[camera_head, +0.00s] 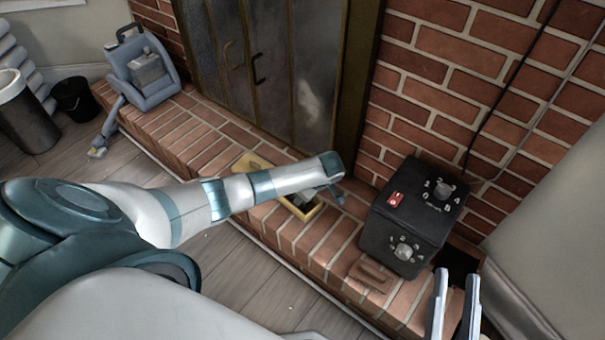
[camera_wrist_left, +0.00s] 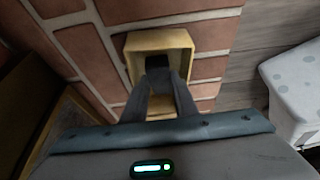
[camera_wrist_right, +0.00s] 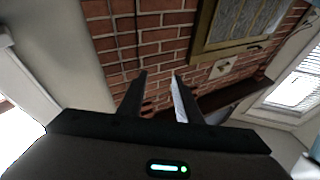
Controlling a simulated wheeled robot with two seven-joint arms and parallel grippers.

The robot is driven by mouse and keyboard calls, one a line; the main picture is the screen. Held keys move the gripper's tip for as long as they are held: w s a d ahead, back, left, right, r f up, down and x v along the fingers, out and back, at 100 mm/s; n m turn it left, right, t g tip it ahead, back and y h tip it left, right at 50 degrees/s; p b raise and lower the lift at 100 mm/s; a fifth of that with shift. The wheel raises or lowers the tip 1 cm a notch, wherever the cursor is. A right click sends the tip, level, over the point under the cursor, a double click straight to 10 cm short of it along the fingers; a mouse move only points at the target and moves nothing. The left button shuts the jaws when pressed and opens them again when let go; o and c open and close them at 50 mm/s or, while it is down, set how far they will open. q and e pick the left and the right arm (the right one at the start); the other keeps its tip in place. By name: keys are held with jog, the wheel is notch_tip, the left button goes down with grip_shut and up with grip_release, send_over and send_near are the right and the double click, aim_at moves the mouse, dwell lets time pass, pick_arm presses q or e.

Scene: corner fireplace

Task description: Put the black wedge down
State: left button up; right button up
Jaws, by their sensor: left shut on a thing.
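The black wedge (camera_wrist_left: 157,62) is a small dark block between the fingertips of my left gripper (camera_wrist_left: 158,80). That gripper is shut on it, over a yellow open box (camera_wrist_left: 184,41) on the brick hearth. The wedge overlaps the box's opening; I cannot tell whether it touches the floor of the box. In the head view the left forearm hides part of the yellow box (camera_head: 314,212), and the left gripper (camera_head: 328,193) is partly hidden too. My right gripper (camera_head: 456,275) is open and empty, near the hearth's right end; its spread fingers also show in the right wrist view (camera_wrist_right: 160,78).
A black control box (camera_head: 382,229) with dials stands right of the yellow box. A brown block (camera_head: 371,274) lies in front of it. A grey-blue machine (camera_head: 145,75) stands at the hearth's far left.

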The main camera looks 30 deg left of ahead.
pick_arm(q)
jog(key=shift+f, duration=0.6)
pick_arm(e)
jog(key=shift+s+r+t+y, duration=0.3)
jog(key=shift+s+r+t, duration=0.2)
jog(key=shift+r, duration=0.3)
pick_arm(q)
jog(key=shift+f, duration=0.1)
jog(key=o, duration=0.8)
